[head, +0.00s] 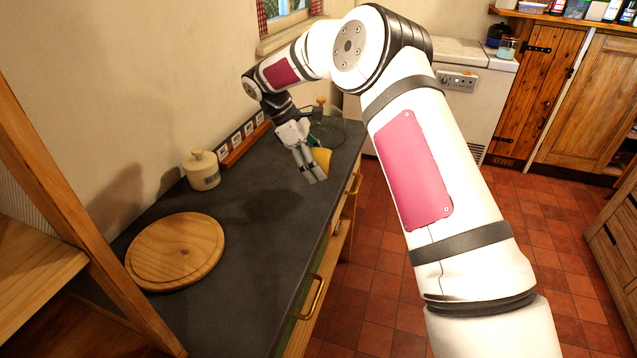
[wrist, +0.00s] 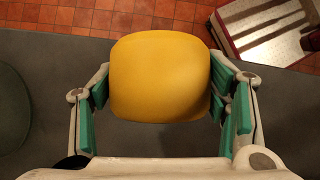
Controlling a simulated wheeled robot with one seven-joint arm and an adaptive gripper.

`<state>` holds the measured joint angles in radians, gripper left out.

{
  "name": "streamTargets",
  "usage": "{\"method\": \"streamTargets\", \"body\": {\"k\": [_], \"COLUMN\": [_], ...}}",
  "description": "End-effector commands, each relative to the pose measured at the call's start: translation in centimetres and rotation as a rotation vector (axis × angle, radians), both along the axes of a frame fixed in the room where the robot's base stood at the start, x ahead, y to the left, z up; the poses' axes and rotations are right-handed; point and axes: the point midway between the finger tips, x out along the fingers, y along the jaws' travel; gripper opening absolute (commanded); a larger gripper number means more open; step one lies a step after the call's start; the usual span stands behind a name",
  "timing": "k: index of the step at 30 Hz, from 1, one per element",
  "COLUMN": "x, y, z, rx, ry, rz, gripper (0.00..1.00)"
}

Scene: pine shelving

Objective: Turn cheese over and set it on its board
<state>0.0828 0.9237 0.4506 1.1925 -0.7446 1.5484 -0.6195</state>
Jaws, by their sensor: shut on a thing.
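The cheese (wrist: 160,78) is a yellow rounded block. In the wrist view it sits between the green-padded fingers of my gripper (wrist: 160,95), which is shut on it. In the head view my gripper (head: 308,165) is over the far part of the dark counter, and the cheese (head: 323,159) shows partly behind the fingers. I cannot tell whether the cheese touches the counter. A round wooden board (head: 175,250) lies bare on the near left of the counter, well apart from the gripper.
A cream lidded jar (head: 202,172) stands near the wall between the board and my gripper. A glass dome (head: 330,128) is behind the gripper. A wooden strip (head: 245,147) lies along the wall. A wooden shelf post (head: 75,190) rises left of the board. The middle of the dark counter (head: 262,225) is clear.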

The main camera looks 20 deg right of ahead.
Motion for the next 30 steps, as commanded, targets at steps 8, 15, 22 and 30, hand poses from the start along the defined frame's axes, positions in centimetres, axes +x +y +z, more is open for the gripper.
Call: {"method": "streamTargets", "body": {"k": [8,15,22,30], "x": [0.1,0.0,0.0,0.0], "y": [0.0,0.0,0.0,0.0], "z": [2.6,4.5,4.8,4.8], "rx": [0.0,0.0,0.0,0.0], "ry": [-0.003,-0.002,0.0,-0.001], "rz": [-0.001,0.0,0.0,0.001], "gripper": [0.47,0.47,0.47,0.47]}}
